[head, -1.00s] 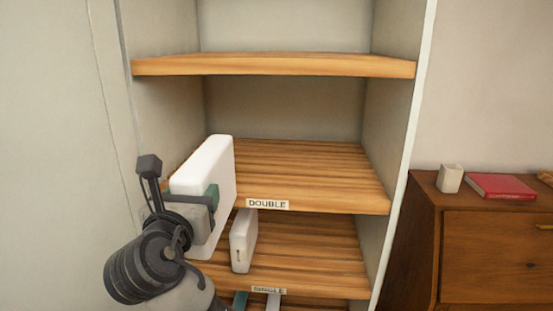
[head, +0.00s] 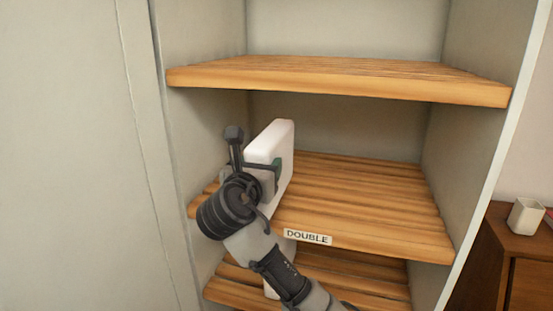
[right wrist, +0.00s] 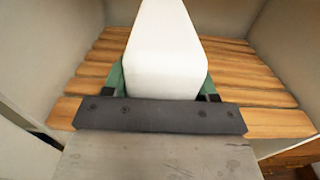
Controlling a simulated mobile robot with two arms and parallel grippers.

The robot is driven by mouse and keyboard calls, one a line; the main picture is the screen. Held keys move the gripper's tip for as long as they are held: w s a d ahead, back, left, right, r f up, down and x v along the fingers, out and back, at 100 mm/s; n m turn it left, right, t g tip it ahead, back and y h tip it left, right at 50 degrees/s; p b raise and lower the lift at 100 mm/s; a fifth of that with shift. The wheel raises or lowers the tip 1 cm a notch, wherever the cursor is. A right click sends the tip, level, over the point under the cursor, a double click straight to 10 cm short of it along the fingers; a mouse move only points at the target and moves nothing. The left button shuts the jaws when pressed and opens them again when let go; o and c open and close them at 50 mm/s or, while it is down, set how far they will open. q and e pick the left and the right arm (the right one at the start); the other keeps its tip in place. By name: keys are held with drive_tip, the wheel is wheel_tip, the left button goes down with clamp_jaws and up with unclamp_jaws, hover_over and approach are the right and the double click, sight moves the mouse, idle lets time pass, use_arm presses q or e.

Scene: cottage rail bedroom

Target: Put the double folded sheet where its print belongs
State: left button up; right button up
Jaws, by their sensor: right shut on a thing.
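The folded sheet (head: 270,143) is a white, upright block in the head view. My right gripper (head: 270,172) is shut on it, with green finger pads on its sides. The sheet is at the left part of the shelf labelled DOUBLE (head: 365,200), over its boards. In the right wrist view the sheet (right wrist: 166,55) stands between the green fingers (right wrist: 165,82), with the slatted shelf (right wrist: 245,75) beneath and around it. I cannot tell whether its bottom touches the boards. Any print on the sheet is hidden. My left gripper is not in view.
The DOUBLE label (head: 307,237) is on the shelf's front edge. Another shelf (head: 340,80) is above, and a lower one (head: 350,275) holds a white item (head: 272,291), mostly hidden by my arm. The DOUBLE shelf is clear to the right. A wooden dresser (head: 500,250) stands at right.

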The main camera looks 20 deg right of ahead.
drive_tip(key=w+d+f+p, duration=0.1)
drive_tip(key=w, duration=0.1)
drive_tip(key=w+d+f+p, duration=0.1)
drive_tip(key=w+d, duration=0.1)
drive_tip(key=w+d+f+p, duration=0.1)
drive_tip(key=w, duration=0.2)
drive_tip(key=shift+d+f+p, duration=0.2)
drive_tip(key=shift+d+p, duration=0.15)
drive_tip(key=shift+p, duration=0.05)
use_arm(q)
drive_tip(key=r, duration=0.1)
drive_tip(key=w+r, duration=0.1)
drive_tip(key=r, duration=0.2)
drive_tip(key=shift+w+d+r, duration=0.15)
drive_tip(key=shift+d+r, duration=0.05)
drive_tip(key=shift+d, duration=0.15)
use_arm(e)
drive_tip(key=o, duration=1.3)
drive_tip(key=shift+f, duration=0.2)
drive_tip(key=shift+r, duration=0.1)
